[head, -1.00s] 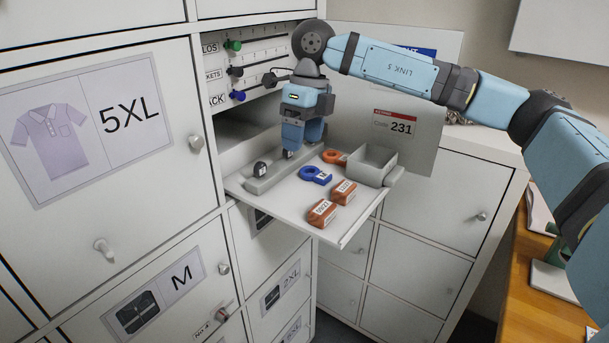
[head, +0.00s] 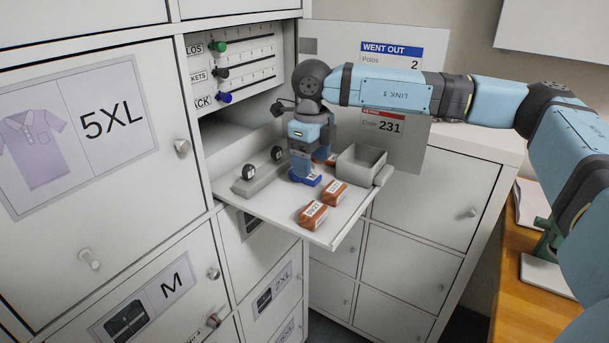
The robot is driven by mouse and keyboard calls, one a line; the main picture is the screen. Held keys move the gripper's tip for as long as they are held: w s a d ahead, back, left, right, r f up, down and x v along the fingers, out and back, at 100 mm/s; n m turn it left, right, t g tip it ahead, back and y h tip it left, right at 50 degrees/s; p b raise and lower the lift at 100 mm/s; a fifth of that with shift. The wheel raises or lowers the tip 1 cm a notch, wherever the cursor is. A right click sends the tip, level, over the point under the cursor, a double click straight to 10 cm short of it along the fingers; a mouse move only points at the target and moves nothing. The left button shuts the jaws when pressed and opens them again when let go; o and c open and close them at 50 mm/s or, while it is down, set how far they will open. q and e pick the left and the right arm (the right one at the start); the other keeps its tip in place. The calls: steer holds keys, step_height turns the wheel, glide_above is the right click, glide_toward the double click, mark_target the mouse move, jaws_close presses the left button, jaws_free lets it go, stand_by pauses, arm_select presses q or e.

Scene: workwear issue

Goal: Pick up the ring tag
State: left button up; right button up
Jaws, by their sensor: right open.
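A blue ring tag (head: 313,180) lies on the pulled-out white tray (head: 325,228). An orange ring tag (head: 330,159) lies just behind it. My right gripper (head: 304,174) points down at the blue ring tag, with its fingers open at or just over it. The gripper hides much of the blue tag and part of the orange one, and I cannot tell whether the fingers touch the blue tag. My left gripper is not in view.
Two orange labelled blocks (head: 313,215) lie at the tray's front. Sliders with coloured knobs (head: 217,46) are behind. An open door (head: 425,150) stands behind the tray.

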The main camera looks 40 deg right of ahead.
mark_target(312, 175)
step_height(312, 175, down, 3)
steer(key=shift+d+f, duration=0.1)
steer(key=shift+f, duration=0.1)
steer(key=shift+c, duration=0.5)
steer(key=c, duration=0.9)
steer(key=shift+r, duration=0.1)
step_height(312, 175, up, 20)
